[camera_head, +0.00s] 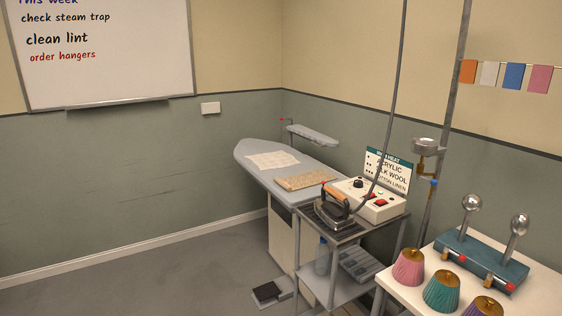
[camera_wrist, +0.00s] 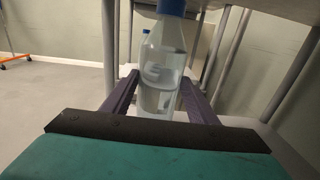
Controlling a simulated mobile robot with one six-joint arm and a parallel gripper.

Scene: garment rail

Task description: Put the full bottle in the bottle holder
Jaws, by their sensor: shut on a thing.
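In the wrist view a clear bottle (camera_wrist: 163,68) with a blue cap stands upright between the two dark purple fingers of my gripper (camera_wrist: 160,82), which is shut on it. A line crosses its body partway down; I cannot tell how full it is. In the head view a clear bottle (camera_head: 322,258) stands on the lower shelf of the metal stand; my gripper is not visible there. A grey compartmented rack (camera_head: 361,266) lies on that shelf; I cannot tell whether it is the bottle holder.
The stand's top (camera_head: 340,226) carries an iron (camera_head: 333,207) and a control box (camera_head: 372,204); its legs and top edge crowd the lower shelf. The ironing board (camera_head: 262,170) is behind. A black pedal (camera_head: 270,293) lies on the floor. Floor to the left is clear.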

